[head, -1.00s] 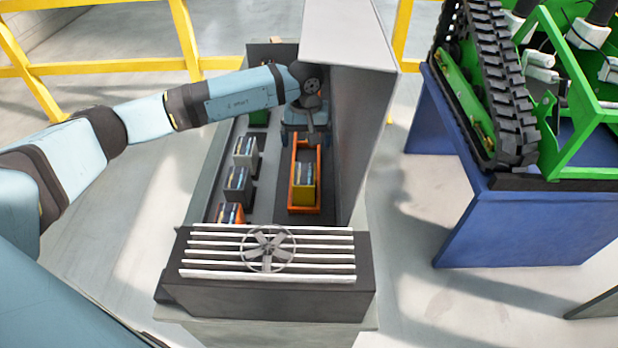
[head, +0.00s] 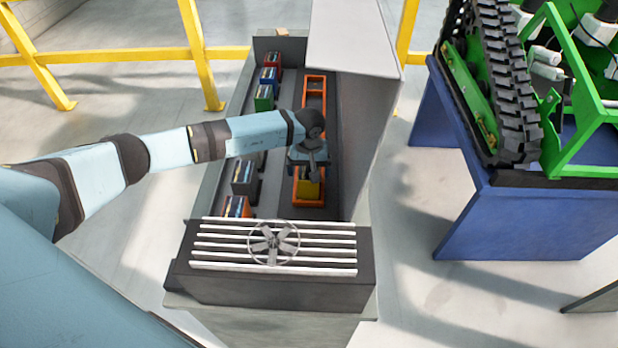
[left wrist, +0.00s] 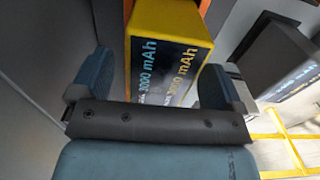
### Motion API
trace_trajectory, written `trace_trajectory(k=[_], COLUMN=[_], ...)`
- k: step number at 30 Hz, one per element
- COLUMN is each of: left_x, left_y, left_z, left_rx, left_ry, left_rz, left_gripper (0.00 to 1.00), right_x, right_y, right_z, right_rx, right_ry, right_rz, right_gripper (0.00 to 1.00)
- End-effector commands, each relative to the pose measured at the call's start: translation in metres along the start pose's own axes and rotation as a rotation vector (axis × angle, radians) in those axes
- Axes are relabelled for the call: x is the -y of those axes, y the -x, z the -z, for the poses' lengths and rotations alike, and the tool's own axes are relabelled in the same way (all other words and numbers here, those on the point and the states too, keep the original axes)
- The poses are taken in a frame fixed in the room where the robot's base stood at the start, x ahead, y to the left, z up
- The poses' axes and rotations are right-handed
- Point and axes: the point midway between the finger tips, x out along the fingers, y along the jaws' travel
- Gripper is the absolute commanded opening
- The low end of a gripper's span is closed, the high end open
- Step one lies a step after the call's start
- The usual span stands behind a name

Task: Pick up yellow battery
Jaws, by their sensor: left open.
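The yellow battery (head: 308,188) stands in the near end of the long orange tray (head: 296,203) inside the grey cabinet. In the left wrist view the battery (left wrist: 172,24) has a yellow top and a dark side marked 3000 mAh. My left gripper (head: 309,170) is above the battery and partly hides it from the head. In the left wrist view my left gripper (left wrist: 160,88) is open, with one finger at each side of the battery's lower picture area. I cannot tell whether the fingers touch it. My right gripper is not in view.
Several other batteries stand in a row on the left, including a red one (head: 272,60), a green one (head: 264,98) and an orange one (head: 236,207). The tall grey cabinet wall (head: 368,130) rises close on the right. A slatted fan box (head: 270,285) is in front.

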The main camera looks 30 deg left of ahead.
Motion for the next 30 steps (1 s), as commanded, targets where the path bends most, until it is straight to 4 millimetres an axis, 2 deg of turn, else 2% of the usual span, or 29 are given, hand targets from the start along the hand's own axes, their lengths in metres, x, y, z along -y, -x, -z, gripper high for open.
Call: trace_trajectory(k=[4, 5, 15, 23, 26, 30], left_x=[0.000, 0.000, 0.000, -0.001, 0.000, -0.001], left_y=[0.000, 0.000, 0.000, 0.004, 0.012, 0.035], left_z=[0.000, 0.000, 0.000, 0.001, 0.002, 0.002], left_rx=[0.000, 0.000, 0.000, -0.003, -0.005, -0.006], left_ry=[0.000, 0.000, 0.000, 0.000, 0.000, -0.001], left_rz=[0.000, 0.000, 0.000, -0.002, -0.002, -0.003], left_gripper=[0.94, 0.89, 0.11, 0.11, 0.11, 0.11], right_x=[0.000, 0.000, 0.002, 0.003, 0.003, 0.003], right_y=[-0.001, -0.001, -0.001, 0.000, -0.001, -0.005], right_z=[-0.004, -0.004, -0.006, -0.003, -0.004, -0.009], right_rx=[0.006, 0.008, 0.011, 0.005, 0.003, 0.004], right_ry=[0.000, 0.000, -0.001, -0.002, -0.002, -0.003], right_rz=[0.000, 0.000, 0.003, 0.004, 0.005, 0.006], right_gripper=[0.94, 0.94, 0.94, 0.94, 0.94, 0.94])
